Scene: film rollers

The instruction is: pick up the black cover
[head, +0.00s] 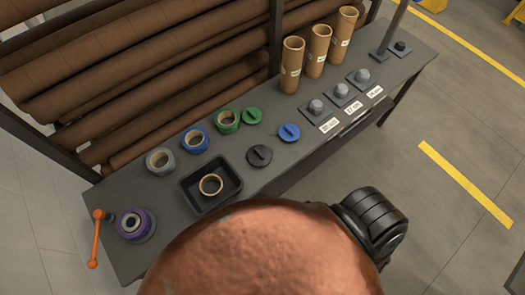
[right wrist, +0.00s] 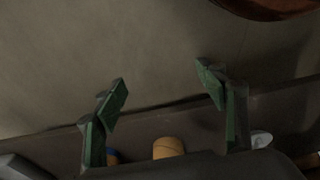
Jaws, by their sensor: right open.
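The black cover (head: 259,155) is a round, flat disc with a raised grip bar. In the head view it lies on the dark table (head: 340,118) near its front edge, between the black tray and the blue cover. My right gripper (right wrist: 162,80) shows only in the right wrist view. Its two green-padded fingers are spread wide with nothing between them. The table edge and a tan cylinder (right wrist: 168,147) show beyond the fingers, and no black cover can be made out there. My left gripper is in neither view.
A blue cover (head: 289,132) and green cover (head: 252,116) lie close to the black one. A black tray (head: 233,192) holds a tan ring (head: 211,184). Tape rolls, upright tubes (head: 292,65) and grey knobbed plates (head: 316,108) stand along the table. Brown rolls (head: 130,85) line the back.

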